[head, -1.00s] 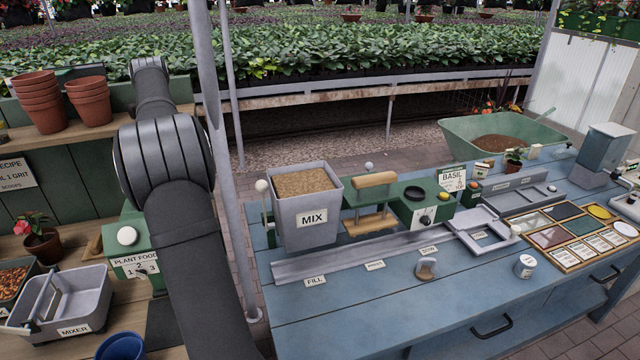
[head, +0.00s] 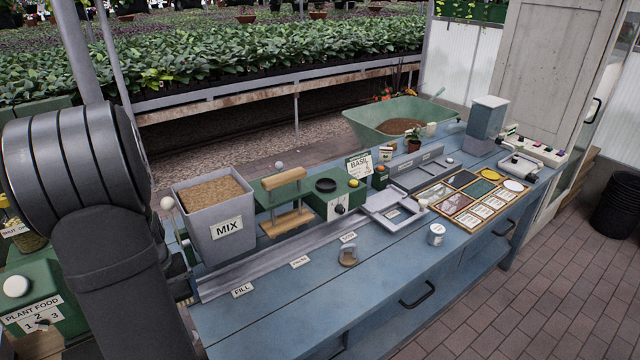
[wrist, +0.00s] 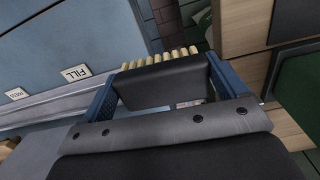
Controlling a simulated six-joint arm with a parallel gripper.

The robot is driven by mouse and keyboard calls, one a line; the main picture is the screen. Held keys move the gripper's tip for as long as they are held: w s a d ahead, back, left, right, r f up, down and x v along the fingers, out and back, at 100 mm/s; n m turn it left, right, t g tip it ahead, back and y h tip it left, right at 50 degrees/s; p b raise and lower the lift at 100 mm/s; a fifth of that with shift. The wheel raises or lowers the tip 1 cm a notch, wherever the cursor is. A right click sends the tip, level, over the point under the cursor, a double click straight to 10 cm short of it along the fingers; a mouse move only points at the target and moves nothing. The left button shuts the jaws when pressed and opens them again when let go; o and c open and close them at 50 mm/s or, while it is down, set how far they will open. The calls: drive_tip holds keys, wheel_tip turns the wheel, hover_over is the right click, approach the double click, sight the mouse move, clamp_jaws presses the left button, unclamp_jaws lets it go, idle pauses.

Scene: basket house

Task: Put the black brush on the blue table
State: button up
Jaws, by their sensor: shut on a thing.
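The black brush (wrist: 160,88) shows in the wrist view, with a row of pale bristles along its far edge. My gripper (wrist: 164,70) is shut on it, with a blue finger at each side of the block. The blue table (head: 275,325) stretches across the head view. Part of its top, with the FILL label, also shows at the left of the wrist view (wrist: 45,48). The brush appears to be off to the side of the table's FILL end, above a gap. Its height cannot be told. The gripper and brush are out of the head view.
A MIX hopper (head: 213,215), a green press with a wooden handle (head: 285,205) and a grey rail (head: 280,262) line the table's back. The front left strip is clear.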

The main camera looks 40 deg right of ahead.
drive_tip(key=shift+m, duration=0.5)
drive_tip(key=s+d, duration=0.2)
drive_tip(key=s, duration=0.2)
drive_tip(key=s+d+f, duration=0.1)
drive_tip(key=s+d, duration=0.2)
drive_tip(key=s, duration=0.1)
drive_tip(key=s+d, duration=0.3)
drive_tip(key=s, duration=0.1)
drive_tip(key=shift+d+f, duration=0.1)
drive_tip(key=shift+f, duration=0.05)
drive_tip(key=s+d+r, duration=0.2)
drive_tip(key=s+d, duration=0.1)
drive_tip(key=d, duration=0.5)
drive_tip(key=s+d+r+n, duration=0.1)
drive_tip(key=s+d+r, duration=0.15)
drive_tip(key=d, duration=0.45)
drive_tip(key=s+d+r, duration=0.1)
drive_tip(key=s+d, duration=0.3)
drive_tip(key=d, duration=0.4)
hover_over(290, 302)
wheel_tip(290, 302, down, 7)
drive_tip(key=shift+s+r, duration=0.1)
drive_tip(key=shift+r, duration=0.05)
drive_tip(key=shift+f, duration=2.05)
drive_tip(key=shift+f, duration=0.15)
drive_tip(key=o, duration=0.7)
